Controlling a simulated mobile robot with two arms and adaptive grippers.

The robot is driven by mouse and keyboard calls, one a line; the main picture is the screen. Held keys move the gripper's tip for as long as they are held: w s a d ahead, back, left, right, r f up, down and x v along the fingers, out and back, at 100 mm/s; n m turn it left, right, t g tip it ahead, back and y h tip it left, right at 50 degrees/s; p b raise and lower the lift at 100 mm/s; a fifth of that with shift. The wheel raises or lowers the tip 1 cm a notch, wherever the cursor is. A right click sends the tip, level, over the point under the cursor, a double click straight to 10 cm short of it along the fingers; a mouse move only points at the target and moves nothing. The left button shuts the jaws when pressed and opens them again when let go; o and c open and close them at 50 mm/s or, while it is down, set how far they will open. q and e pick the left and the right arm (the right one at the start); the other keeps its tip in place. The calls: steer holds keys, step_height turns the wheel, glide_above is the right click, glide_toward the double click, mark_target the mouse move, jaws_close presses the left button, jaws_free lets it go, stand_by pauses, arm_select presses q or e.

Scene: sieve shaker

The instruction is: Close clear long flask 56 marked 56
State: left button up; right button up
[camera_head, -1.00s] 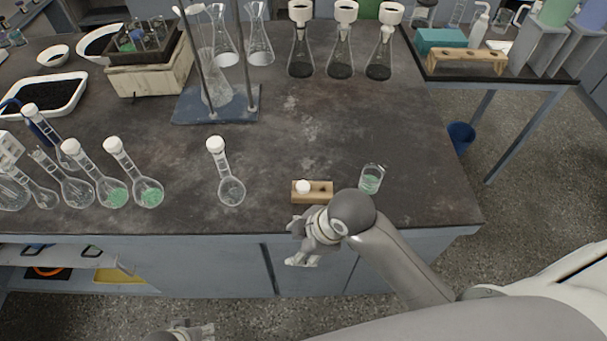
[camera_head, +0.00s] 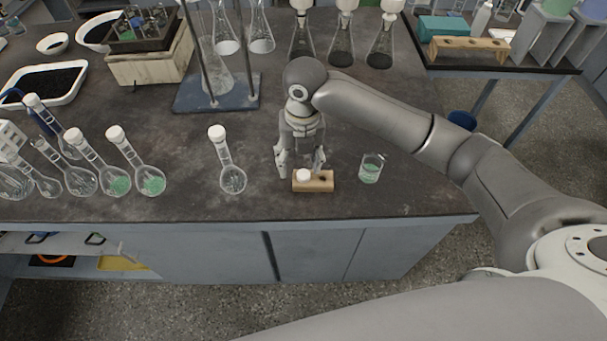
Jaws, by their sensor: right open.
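A clear long-necked flask (camera_head: 232,178) stands alone near the front of the bench, with a white top on its neck; any 56 marking is too small to read. More long-necked flasks stand at the left, two with green contents (camera_head: 151,184). A small wooden block (camera_head: 324,182) lies to the right of the lone flask, with a white stopper (camera_head: 304,175) on its left part. My right gripper (camera_head: 301,167) points down at the block, open, its fingers spread to either side above the stopper. It does not visibly grip anything. My left gripper is out of view.
A small beaker (camera_head: 371,170) with green liquid stands to the right of the block, close to it. A blue-based stand (camera_head: 215,104) and dark-filled conical flasks (camera_head: 341,59) are farther back. The bench's front edge is just below the block.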

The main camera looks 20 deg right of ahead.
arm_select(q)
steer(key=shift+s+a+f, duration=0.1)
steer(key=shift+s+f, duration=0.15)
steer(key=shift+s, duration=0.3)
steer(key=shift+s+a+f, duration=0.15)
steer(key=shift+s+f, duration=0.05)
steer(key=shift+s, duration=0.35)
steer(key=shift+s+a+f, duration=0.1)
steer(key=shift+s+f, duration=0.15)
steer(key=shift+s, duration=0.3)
arm_select(e)
steer(key=shift+w+d+r+n+h, duration=0.15)
steer(key=shift+w+d+r+n, duration=0.35)
steer(key=shift+d+r, duration=0.1)
steer(key=shift+w+d+r+n+h, duration=0.15)
steer(key=shift+w+d+r+n, duration=0.2)
steer(key=shift+d+r+n, duration=0.2)
steer(key=shift+f, duration=0.15)
arm_select(q)
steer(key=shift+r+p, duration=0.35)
steer(key=shift+p, duration=0.05)
arm_select(e)
glide_above(304, 175)
steer(key=shift+s+d+f, duration=0.1)
steer(key=shift+s+f, duration=0.05)
steer(key=shift+f, duration=1.25)
steer(key=shift+s+d+f, duration=0.1)
steer(key=shift+f, duration=1.25)
